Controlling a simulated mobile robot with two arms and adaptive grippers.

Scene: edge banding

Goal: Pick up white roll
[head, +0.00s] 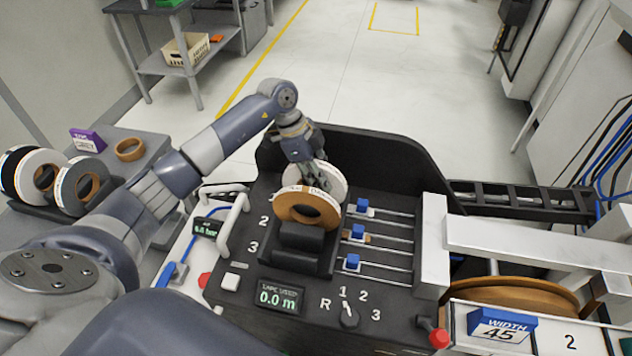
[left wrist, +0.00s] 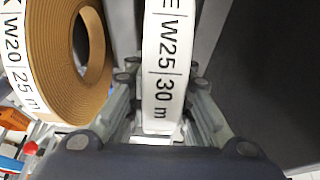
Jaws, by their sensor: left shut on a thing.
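The white roll (head: 333,181) stands upright on the black machine, just behind a brown roll (head: 308,210) in the dark holder (head: 296,247). My left gripper (head: 312,178) reaches down from above and is shut on the white roll's upper rim. In the left wrist view the white roll's label (left wrist: 165,65), reading W25, 30 m, lies between the two fingers. The brown roll (left wrist: 97,50), labelled W20, 25 m, stands beside it on the left. The white roll's lower part is hidden behind the brown roll. My right gripper is not in view.
A side table at left holds several upright rolls (head: 83,186), a flat brown roll (head: 129,149) and a purple box (head: 88,140). Blue-knobbed sliders (head: 357,232) lie right of the holder. A black curved guard (head: 385,160) rises behind. A larger brown roll (head: 515,290) lies at right.

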